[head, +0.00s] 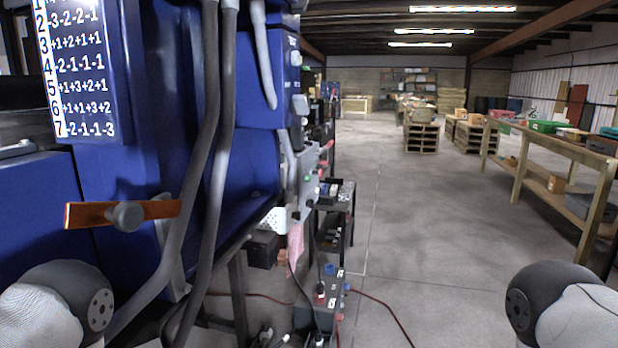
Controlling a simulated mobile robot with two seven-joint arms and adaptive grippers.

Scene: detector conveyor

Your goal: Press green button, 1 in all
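A small green spot, which looks like the green button (308,178), shows on the grey control panel (306,192) at the right end of the blue machine. The panel is seen at a steep angle, so its details are small and hard to tell. Neither gripper is in view. Only rounded links of my two arms show at the lower left and lower right corners, well apart from the panel.
The blue machine (160,120) with thick grey hoses (213,130) fills the left. An orange bar (85,213) with a grey knob juts from it. A grey box (320,312) with cables stands on the floor. The concrete floor (420,220) is open before a wooden table (545,150) on the right.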

